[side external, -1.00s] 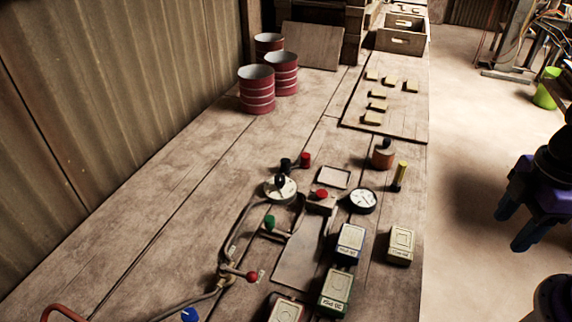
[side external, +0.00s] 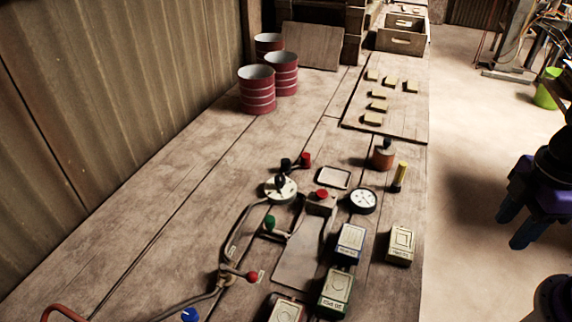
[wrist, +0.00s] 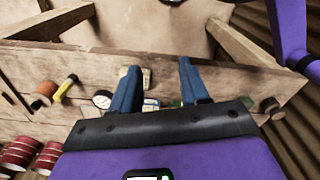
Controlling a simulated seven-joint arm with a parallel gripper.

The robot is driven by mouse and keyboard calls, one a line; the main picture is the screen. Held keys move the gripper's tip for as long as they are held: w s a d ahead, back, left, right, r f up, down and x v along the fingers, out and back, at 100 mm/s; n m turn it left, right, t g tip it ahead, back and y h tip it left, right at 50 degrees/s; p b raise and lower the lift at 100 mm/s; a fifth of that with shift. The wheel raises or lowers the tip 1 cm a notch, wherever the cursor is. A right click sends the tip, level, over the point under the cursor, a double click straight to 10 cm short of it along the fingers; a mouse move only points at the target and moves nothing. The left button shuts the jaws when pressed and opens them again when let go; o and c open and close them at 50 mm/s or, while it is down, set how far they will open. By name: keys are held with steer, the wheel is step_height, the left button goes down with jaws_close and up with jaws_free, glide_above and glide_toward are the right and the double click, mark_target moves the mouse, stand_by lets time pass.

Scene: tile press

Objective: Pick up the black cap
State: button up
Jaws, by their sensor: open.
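Several small black parts could be the black cap, and I cannot tell which it is. A black cylinder (side external: 286,164) is beside a red one, a black knob (side external: 281,182) is on a round pale dial, and a black top (side external: 387,143) is on an orange-brown spool (side external: 382,159). The spool also shows in the wrist view (wrist: 45,88), with a dark part (wrist: 36,104) at its end. My gripper (side external: 515,227), purple with dark blue fingers, is off the bench's right side, well apart from these parts. In the wrist view my gripper (wrist: 160,65) is open, with no object held.
The wooden bench (side external: 180,190) carries a gauge (side external: 363,200), a yellow-topped cylinder (side external: 400,175), a green knob (side external: 270,222), a red knob (side external: 322,194) and several labelled boxes (side external: 349,243). Red-striped drums (side external: 257,92) stand at the back left. A board (side external: 400,118) holds small tiles. The left bench is mostly clear.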

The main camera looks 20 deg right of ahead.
steer(key=w+a+f+m+t+y, duration=0.1)
steer(key=w+a+f+m+y, duration=0.15)
steer(key=w+a+m, duration=0.65)
steer(key=m+t+y, duration=0.2)
steer(key=m+t, duration=0.9)
steer(key=m, duration=2.4)
glide_toward(289, 163)
steer(key=shift+x, duration=5.7)
steer(key=shift+c, duration=0.3)
steer(key=c, duration=0.7)
